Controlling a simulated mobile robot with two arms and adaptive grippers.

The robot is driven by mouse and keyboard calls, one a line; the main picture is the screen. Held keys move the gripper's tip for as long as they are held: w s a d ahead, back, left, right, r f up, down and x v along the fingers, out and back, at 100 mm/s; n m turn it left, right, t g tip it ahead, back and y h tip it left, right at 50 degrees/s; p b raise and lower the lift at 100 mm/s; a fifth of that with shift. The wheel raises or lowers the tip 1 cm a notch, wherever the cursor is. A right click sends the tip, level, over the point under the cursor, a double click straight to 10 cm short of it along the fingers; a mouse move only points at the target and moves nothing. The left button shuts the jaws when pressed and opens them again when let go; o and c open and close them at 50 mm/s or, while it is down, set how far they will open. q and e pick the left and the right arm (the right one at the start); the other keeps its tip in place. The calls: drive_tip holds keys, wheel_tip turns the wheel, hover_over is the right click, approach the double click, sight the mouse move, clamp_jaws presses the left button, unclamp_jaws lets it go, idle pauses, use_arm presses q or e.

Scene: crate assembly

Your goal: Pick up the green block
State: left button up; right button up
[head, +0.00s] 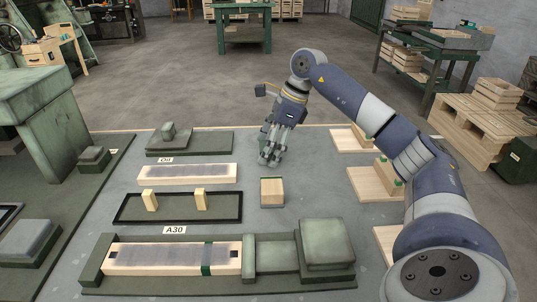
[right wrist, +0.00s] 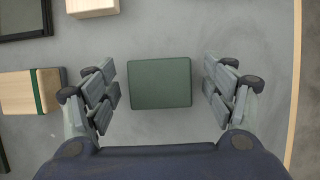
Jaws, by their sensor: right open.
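The green block (right wrist: 160,83) is a dark green, nearly square block on the grey table, seen from above in the right wrist view. My right gripper (right wrist: 165,90) is open, with its fingers on either side of the block and a gap on both sides. In the head view my right gripper (head: 270,158) points down near the far side of the table, and I cannot make out the green block there, behind the fingers. My left gripper is not in view.
A small wooden block (head: 272,193) with a green strap stands nearer than my gripper; it also shows in the right wrist view (right wrist: 17,92). A wooden board (head: 187,173), a black tray (head: 125,219) and a green fixture (head: 190,151) lie left. Wooden pieces (head: 372,184) lie right.

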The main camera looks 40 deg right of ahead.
drive_tip(key=c, duration=1.2)
drive_tip(key=shift+o, duration=0.2)
drive_tip(key=shift+r, duration=0.15)
drive_tip(key=shift+r, duration=0.2)
wheel_tip(320, 180, up, 8)
drive_tip(key=p, duration=0.3)
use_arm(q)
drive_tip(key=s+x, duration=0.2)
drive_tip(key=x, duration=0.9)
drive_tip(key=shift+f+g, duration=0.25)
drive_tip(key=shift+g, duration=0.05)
use_arm(e)
drive_tip(key=shift+r, duration=0.65)
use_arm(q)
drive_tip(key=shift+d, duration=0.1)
use_arm(e)
drive_tip(key=shift+o, duration=1)
drive_tip(key=shift+c, duration=0.3)
